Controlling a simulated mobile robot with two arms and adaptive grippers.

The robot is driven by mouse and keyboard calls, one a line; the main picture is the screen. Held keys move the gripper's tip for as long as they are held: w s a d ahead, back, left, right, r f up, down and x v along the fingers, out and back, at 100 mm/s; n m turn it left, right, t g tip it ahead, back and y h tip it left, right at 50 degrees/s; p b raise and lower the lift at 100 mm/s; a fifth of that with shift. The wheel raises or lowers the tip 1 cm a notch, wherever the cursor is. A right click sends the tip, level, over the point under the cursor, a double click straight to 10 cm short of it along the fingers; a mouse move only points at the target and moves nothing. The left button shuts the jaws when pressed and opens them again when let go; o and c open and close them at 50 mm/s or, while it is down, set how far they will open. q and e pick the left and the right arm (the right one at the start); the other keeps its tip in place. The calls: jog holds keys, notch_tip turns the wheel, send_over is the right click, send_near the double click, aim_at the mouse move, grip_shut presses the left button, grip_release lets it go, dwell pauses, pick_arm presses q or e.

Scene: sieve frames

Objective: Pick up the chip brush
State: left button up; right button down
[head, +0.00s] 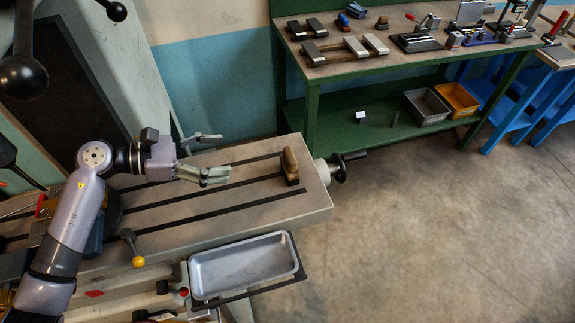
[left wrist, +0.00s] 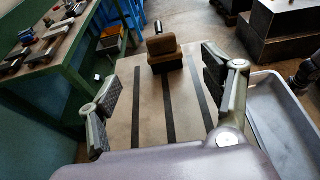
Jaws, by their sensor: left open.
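The chip brush (head: 290,163) is a small brown piece with a darker base. It stands near the right end of the grey slotted machine table. In the left wrist view the chip brush (left wrist: 165,51) is ahead, between and beyond the fingertips. My left gripper (head: 222,155) is open and empty over the table, to the left of the brush and apart from it. In the left wrist view its fingers (left wrist: 160,85) are spread wide. My right gripper is not in view.
The slotted table (head: 313,193) is bare around the brush, with a crank handle (head: 340,170) at its right end. A grey metal tray (head: 245,267) hangs in front. A green workbench (head: 395,62) with tools stands behind. A yellow-knobbed lever (head: 137,261) is at the front.

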aim_at(289, 154)
pick_arm(q)
jog(key=p+x, duration=0.2)
jog(key=x, duration=0.9)
jog(key=shift+w+d+f, duration=0.2)
jog(key=shift+d, duration=0.1)
jog(key=shift+x, duration=2.95)
jog(key=shift+s+a+f, duration=0.1)
jog(key=shift+s+f, duration=0.05)
jog(key=shift+f, duration=0.05)
jog(key=shift+c, duration=0.3)
jog(key=shift+c, duration=0.7)
jog(key=c, duration=1.1)
jog(key=shift+r, duration=0.15)
